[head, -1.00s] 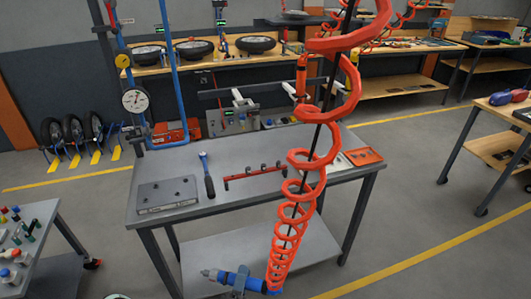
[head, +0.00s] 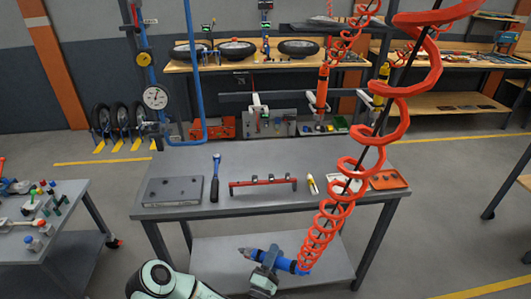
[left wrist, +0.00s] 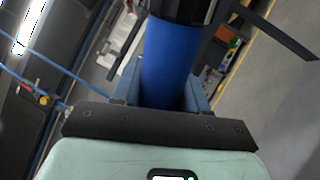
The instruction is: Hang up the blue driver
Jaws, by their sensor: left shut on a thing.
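The blue driver (head: 283,263) hangs on the lower end of a red coiled hose (head: 340,190), in front of the workbench, lying nearly level with its grey tip to the left. My left gripper (head: 266,272) is shut around its body. In the left wrist view the blue body (left wrist: 170,65) stands between the jaws, and its far end is dark. A grey rail (head: 290,96) runs behind the bench, with white holders; one at left (head: 257,108) looks empty. An orange driver (head: 322,86) and a yellow driver (head: 379,84) hang farther right. My right gripper is out of view.
The grey workbench (head: 240,150) carries a dark plate (head: 173,190), a blue-handled ratchet (head: 215,178), a red bar with hooks (head: 263,183) and an orange tray (head: 388,180). A blue post with a gauge (head: 155,97) stands at left. A side table (head: 50,240) stands front left.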

